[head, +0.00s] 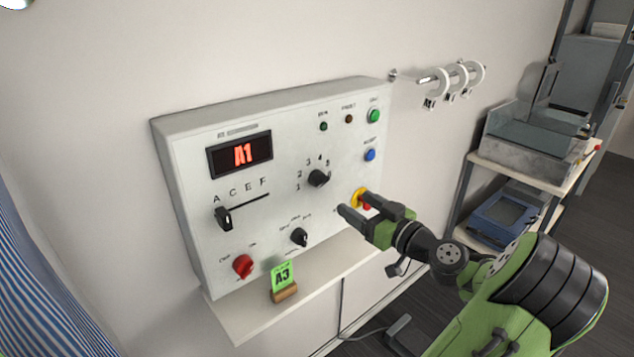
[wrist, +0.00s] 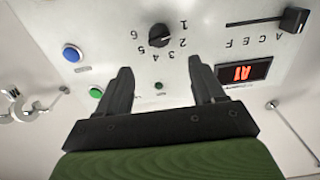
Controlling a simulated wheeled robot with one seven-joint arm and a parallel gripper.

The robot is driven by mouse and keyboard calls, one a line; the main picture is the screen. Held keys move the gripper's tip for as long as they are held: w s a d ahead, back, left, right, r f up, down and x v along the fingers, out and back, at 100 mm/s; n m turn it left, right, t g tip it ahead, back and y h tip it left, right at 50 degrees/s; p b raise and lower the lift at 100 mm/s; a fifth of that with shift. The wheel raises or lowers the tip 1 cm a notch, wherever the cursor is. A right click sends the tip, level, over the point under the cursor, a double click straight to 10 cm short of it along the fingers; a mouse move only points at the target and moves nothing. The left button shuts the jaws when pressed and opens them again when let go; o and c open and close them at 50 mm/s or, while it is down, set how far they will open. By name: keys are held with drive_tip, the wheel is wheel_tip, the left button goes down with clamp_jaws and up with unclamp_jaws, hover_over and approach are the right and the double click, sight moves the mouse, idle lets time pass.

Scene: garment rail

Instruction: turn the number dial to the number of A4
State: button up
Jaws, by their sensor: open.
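The number dial (head: 318,178) is a black knob on the grey-white control panel, with numbers printed around it. In the wrist view the panel looks upside down, and the dial (wrist: 160,36) shows between and beyond my fingertips. Its exact pointer direction is hard to make out. The display (head: 240,154) reads A1 in red. The letter slider (head: 223,217) stands at A, the left end of its slot. My gripper (head: 352,205) is open and empty in front of the panel, to the lower right of the dial; the wrist view shows both fingers (wrist: 160,68) apart.
A red-yellow button (head: 359,199) is partly behind my gripper. A blue button (head: 370,155), green button (head: 374,116), small black knob (head: 299,237) and red knob (head: 243,266) surround the dial. A green A3 card (head: 283,276) stands on the ledge (head: 235,318). Shelves stand right.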

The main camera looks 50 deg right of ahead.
sight(324, 183)
drive_tip(key=p+x, duration=0.1)
drive_tip(key=x, duration=1.1)
drive_tip(key=shift+f+p, duration=0.1)
drive_tip(key=shift+p, duration=0.2)
drive_tip(key=c, duration=1)
